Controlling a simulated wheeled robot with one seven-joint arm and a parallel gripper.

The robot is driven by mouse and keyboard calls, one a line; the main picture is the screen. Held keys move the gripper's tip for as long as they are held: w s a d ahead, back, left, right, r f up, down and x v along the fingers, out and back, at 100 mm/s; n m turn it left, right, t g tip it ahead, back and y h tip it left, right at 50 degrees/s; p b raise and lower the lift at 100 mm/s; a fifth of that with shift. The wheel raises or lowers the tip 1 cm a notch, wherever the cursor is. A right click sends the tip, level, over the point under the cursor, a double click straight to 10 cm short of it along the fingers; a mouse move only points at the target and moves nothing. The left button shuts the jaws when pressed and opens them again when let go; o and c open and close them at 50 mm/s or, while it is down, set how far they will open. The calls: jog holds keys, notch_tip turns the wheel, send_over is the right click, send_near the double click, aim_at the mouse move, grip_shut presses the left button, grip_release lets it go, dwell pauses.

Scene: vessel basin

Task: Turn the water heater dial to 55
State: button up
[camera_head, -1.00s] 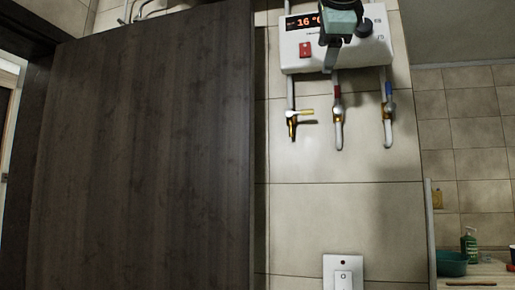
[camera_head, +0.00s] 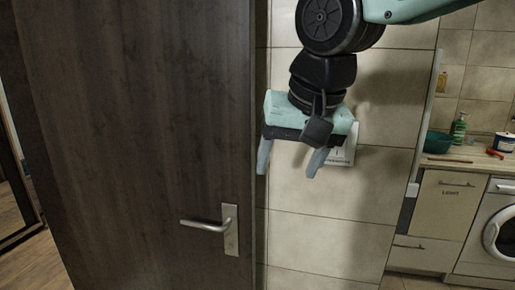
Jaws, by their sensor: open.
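The water heater and its dial are out of the head view now. My gripper (camera_head: 290,168) hangs at the upper middle with its fingers pointing down. Its two grey fingers are spread apart with nothing between them. It is in front of the tiled wall, to the right of the dark door. A white wall switch plate (camera_head: 346,150) shows behind the gripper, partly hidden by it. I cannot tell whether the gripper touches the plate.
The dark wooden door (camera_head: 150,120) with a metal lever handle (camera_head: 207,226) fills the left. At the right are a counter (camera_head: 465,160) with a green bowl (camera_head: 438,142) and soap bottle (camera_head: 459,128), a cabinet (camera_head: 440,215) and a washing machine (camera_head: 490,230).

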jog(key=s+d+f+n+g+h, duration=0.1)
jog(key=s+d+f+n+g, duration=0.15)
jog(key=s+d+f, duration=0.45)
jog(key=s+d+f+n+g+h, duration=0.15)
jog(key=s+f+n, duration=0.25)
jog(key=s+f, duration=0.7)
notch_tip(320, 180, up, 20)
jog(key=p, duration=2)
jog(key=shift+d+y, duration=0.3)
jog(key=shift+y, duration=0.15)
jog(key=shift+r, duration=0.1)
